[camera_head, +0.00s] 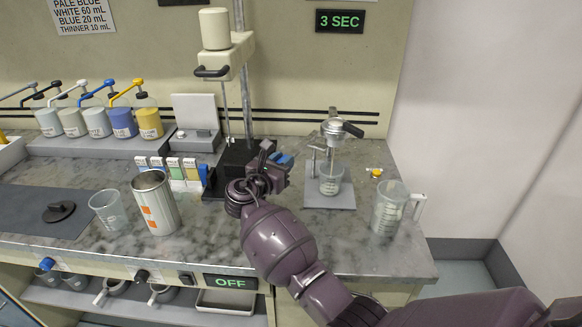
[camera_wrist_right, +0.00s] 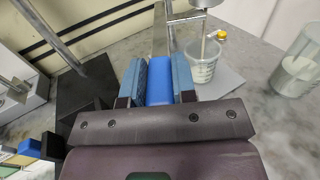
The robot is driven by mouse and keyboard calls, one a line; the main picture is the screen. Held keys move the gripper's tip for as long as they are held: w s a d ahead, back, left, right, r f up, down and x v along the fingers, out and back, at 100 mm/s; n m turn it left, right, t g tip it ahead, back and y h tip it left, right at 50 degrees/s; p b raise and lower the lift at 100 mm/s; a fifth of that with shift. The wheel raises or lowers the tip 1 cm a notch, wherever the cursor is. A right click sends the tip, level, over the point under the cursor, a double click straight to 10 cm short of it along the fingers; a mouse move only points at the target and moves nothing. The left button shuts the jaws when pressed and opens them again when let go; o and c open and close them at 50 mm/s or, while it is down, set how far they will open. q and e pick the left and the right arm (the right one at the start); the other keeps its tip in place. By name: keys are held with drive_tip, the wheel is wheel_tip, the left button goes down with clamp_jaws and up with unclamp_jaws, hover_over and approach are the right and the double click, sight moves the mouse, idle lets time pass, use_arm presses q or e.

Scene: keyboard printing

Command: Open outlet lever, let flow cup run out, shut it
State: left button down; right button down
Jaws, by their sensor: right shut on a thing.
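The flow cup (camera_head: 335,128) is a metal cup on a stand with a grey base (camera_head: 343,197). A clear measuring beaker (camera_head: 330,181) stands under it; it also shows in the right wrist view (camera_wrist_right: 205,66). A thin pale stream (camera_wrist_right: 203,46) runs from the cup's underside into the beaker. My right gripper (camera_head: 284,161) is left of the stand. In the right wrist view its blue-padded fingers (camera_wrist_right: 159,82) are shut on a blue grip (camera_wrist_right: 159,84), which looks like the outlet lever's handle, with a metal bar beyond it. My left gripper is out of view.
A clear jug (camera_head: 390,212) with pale liquid stands right of the stand, near a small yellow-topped item (camera_head: 376,173). A mixer column (camera_head: 243,95) rises behind my gripper. A metal can (camera_head: 154,205) and an empty clear cup (camera_head: 107,212) stand left. The display (camera_head: 340,21) reads 3 SEC.

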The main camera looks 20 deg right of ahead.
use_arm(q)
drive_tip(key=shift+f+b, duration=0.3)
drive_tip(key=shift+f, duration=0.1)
use_arm(e)
drive_tip(key=shift+w+a+f+m+g+h, duration=0.1)
drive_tip(key=shift+w+a+m+g+h, duration=0.35)
drive_tip(key=shift+w+g, duration=0.2)
drive_tip(key=c, duration=0.9)
unclamp_jaws()
drive_tip(key=shift+w, duration=0.1)
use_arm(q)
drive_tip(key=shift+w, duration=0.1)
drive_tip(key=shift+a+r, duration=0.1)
